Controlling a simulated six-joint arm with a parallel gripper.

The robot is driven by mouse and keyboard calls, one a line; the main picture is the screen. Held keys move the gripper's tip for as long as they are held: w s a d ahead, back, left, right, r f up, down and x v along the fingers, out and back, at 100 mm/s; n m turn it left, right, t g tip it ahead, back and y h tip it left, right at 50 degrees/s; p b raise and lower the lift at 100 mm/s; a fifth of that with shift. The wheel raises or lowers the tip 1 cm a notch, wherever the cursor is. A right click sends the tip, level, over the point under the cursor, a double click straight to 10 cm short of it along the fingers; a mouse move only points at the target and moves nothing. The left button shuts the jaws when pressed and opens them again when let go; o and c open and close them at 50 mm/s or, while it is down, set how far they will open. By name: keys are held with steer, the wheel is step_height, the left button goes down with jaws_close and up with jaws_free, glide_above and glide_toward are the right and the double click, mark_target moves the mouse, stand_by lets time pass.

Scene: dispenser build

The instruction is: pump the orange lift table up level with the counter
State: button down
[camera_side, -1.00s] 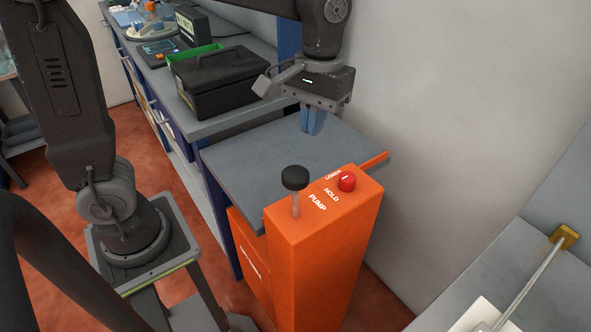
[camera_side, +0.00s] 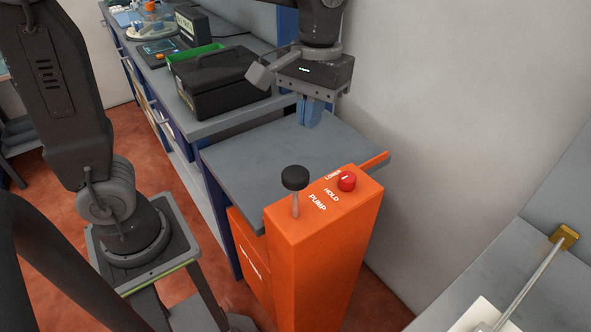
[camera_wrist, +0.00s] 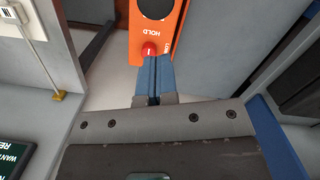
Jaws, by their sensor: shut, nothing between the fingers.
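The orange lift table's grey top (camera_side: 270,150) sits beside the counter (camera_side: 225,120), with its surface somewhat lower than the counter top. Its orange column (camera_side: 325,240) stands at the near end, with a black pump knob (camera_side: 295,178) on a metal rod and a red knob (camera_side: 347,181) by the words LOWER and HOLD. My gripper (camera_side: 309,122) is shut and empty, with its blue fingers pointing down over the far part of the lift top. In the wrist view, my blue fingers (camera_wrist: 153,80) are together, with the red knob (camera_wrist: 149,50) beyond their tips.
A black toolbox (camera_side: 220,82) stands on the counter near the lift table, left of my gripper. A wall is close on the right. Another grey surface (camera_side: 500,270) with a metal rod and yellow bracket lies at lower right.

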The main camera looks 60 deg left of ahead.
mark_target(297, 171)
steer(key=shift+s+d+r, duration=0.1)
steer(key=shift+s+d, duration=0.15)
steer(key=shift+s, duration=0.35)
steer(key=shift+s+d+r, duration=0.1)
steer(key=shift+s+d, duration=0.1)
steer(key=shift+s, duration=0.4)
steer(key=shift+s+d+f, duration=0.1)
steer(key=shift+s+f, duration=0.05)
steer(key=shift+f, duration=1.6)
steer(key=shift+s+f, duration=0.15)
steer(key=shift+f, duration=1.6)
